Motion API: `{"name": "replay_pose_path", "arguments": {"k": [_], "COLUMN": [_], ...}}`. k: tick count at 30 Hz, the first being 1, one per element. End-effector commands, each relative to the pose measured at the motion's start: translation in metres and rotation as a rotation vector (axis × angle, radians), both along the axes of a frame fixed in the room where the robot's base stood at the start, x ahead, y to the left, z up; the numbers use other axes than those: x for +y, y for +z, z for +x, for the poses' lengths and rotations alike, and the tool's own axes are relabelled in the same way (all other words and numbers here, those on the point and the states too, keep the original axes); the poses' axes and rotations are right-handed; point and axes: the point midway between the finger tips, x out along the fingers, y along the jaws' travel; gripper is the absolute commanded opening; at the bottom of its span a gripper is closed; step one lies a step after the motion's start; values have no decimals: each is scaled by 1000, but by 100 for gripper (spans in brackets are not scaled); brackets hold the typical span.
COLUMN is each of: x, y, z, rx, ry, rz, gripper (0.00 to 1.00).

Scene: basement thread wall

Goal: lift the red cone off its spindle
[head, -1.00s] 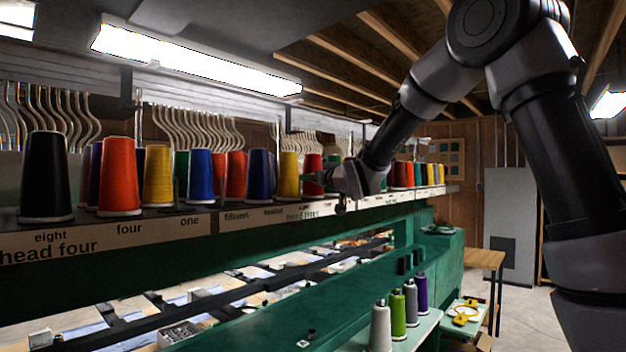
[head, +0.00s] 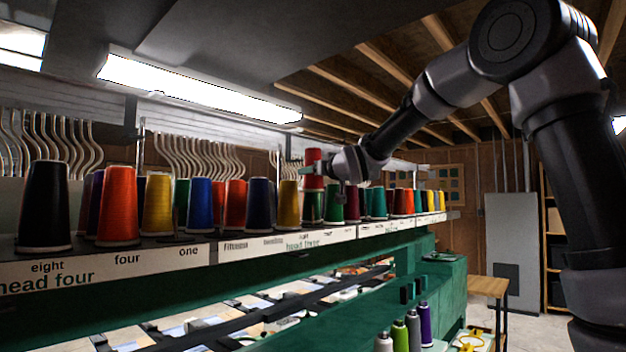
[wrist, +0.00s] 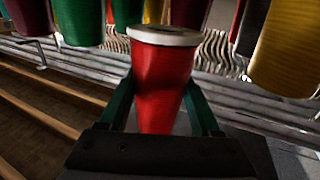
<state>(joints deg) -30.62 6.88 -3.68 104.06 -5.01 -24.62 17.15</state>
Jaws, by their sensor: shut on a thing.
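The red cone (head: 313,168) is held up above the row of cones in the head view, higher than its neighbours. My gripper (head: 322,171) is shut on it from the right side. In the wrist view the red cone (wrist: 163,80) sits between the two green fingers of my gripper (wrist: 162,105), its pale base rim toward the top of the picture. A green cone (head: 312,206) stands just below the held cone. The red cone's own spindle cannot be made out.
The shelf (head: 150,250) carries several cones on both sides, including a yellow cone (head: 289,203) close at the left and a dark green cone (head: 333,206). Curved metal tubes (head: 200,157) stand behind. Ceiling lights (head: 195,88) hang above. Open air lies around the raised cone.

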Motion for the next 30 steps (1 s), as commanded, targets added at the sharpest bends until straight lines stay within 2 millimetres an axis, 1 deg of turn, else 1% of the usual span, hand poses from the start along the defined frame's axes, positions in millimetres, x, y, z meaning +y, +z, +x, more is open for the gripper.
{"name": "replay_pose_path", "arguments": {"k": [6,15,18,21,30], "x": [0,0,0,0,0], "y": [3,32,38,41,41], "z": [0,0,0,0,0], "rx": [-2,-4,-3,-3,-2], "ry": [0,0,0,0,0], "rz": [1,3,2,2,1], "gripper": [1,1,1,1,1]}}
